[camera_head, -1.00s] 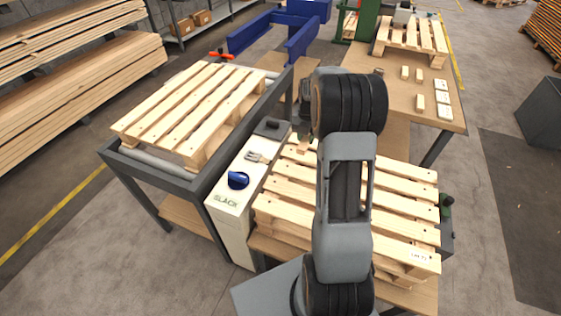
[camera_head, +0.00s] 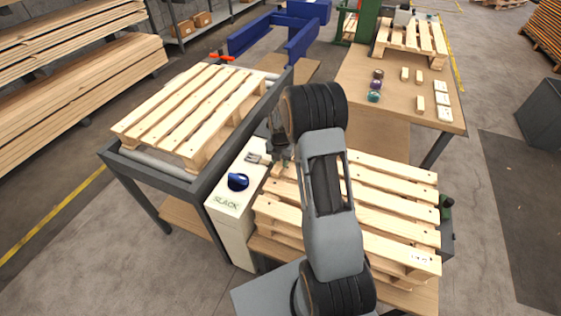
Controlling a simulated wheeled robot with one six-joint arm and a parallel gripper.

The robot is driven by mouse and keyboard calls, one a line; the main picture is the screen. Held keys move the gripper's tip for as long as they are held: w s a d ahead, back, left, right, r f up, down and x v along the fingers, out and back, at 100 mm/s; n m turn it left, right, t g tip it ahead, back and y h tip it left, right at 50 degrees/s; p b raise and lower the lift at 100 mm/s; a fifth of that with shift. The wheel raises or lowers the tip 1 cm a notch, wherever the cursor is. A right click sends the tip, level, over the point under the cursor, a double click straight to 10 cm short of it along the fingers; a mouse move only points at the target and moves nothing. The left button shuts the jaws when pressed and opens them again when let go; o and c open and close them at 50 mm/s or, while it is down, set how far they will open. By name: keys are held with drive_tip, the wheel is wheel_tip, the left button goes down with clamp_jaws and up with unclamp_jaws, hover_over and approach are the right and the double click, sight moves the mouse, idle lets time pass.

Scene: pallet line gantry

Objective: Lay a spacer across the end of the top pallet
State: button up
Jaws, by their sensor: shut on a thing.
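A stack of wooden pallets stands in front of me, and the slatted top pallet (camera_head: 395,208) is partly hidden behind my arm. My gripper (camera_head: 284,162) is at the far left corner of this pallet, beside the white cabinet. It is shut on a small piece, taken to be the spacer, which is mostly hidden by the gripper and arm. I cannot tell whether the piece touches the pallet. Small wooden blocks (camera_head: 419,103) stand on the bench at the back right.
A white cabinet (camera_head: 231,215) marked SLACK carries a blue object (camera_head: 238,181). Left of it, another pallet (camera_head: 190,110) lies on a dark roller frame (camera_head: 180,176). The wooden bench (camera_head: 395,112) holds colored round items (camera_head: 374,96) and another pallet (camera_head: 412,39).

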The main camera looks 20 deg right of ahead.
drive_tip(key=shift+f, duration=0.35)
drive_tip(key=shift+f, duration=0.15)
drive_tip(key=o, duration=1)
wheel_tip(320, 180, up, 12)
drive_tip(key=f, duration=0.1)
drive_tip(key=s+a+r+m+t, duration=0.1)
drive_tip(key=s+a+r+m, duration=0.5)
drive_tip(key=s+r+m, duration=0.4)
drive_tip(key=shift+s+a+m+t, duration=0.35)
drive_tip(key=shift+s+a+m, duration=0.45)
drive_tip(key=shift+s+m, duration=1.6)
drive_tip(key=shift+s+a+m+t, duration=0.3)
drive_tip(key=shift+s+a+m, duration=0.9)
drive_tip(key=shift+m, duration=1.85)
drive_tip(key=shift+s+a+m+t, duration=0.35)
drive_tip(key=shift+s+a+m, duration=0.1)
drive_tip(key=shift+s+m, duration=2.1)
drive_tip(key=shift+w, duration=0.2)
